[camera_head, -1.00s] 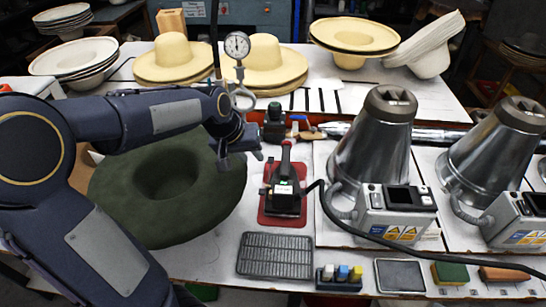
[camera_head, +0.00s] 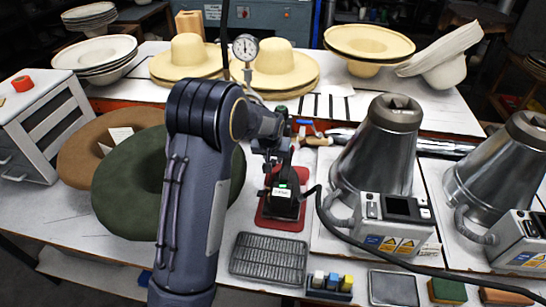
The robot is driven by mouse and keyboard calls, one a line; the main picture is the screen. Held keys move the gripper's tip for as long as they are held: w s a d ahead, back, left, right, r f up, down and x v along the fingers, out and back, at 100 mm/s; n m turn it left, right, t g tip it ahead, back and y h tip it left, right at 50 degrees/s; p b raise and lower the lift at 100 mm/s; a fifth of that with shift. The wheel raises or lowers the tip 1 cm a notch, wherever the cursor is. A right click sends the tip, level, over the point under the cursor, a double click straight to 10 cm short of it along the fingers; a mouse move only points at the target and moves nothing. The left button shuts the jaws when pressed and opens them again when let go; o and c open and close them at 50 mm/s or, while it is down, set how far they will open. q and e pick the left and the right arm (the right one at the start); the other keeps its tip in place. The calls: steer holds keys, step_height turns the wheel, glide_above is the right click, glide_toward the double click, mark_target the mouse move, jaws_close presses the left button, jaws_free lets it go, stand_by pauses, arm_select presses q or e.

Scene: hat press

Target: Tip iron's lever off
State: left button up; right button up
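The iron (camera_head: 284,204) is dark, with a small green light and a white label. It stands on a red mat (camera_head: 262,222) in the middle of the table. My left arm reaches in from the lower left, and my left gripper (camera_head: 273,166) is at the upper left of the iron, close to its handle. I cannot tell whether it touches the iron or whether its fingers are open. The lever cannot be made out clearly behind the gripper. My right gripper is not in view.
A ribbed dark plate (camera_head: 268,258) and a tray of coloured blocks (camera_head: 329,286) lie in front of the iron. Metal cones (camera_head: 377,150) with control boxes stand to the right, with a black cable (camera_head: 345,229) running past.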

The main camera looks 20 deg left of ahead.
arm_select(q)
steer(key=shift+w+f, duration=0.15)
steer(key=shift+f, duration=0.25)
jaws_close()
steer(key=t+b, duration=0.1)
steer(key=b, duration=0.1)
steer(key=s+r+t+b, duration=0.1)
steer(key=b, duration=0.1)
steer(key=shift+d+r+y+b, duration=0.15)
steer(key=shift+r+y+b, duration=0.15)
steer(key=shift+b, duration=0.1)
steer(key=shift+s+r+t, duration=0.2)
steer(key=shift+r+t, duration=0.1)
steer(key=shift+t, duration=0.1)
jaws_free()
steer(key=shift+r, duration=0.1)
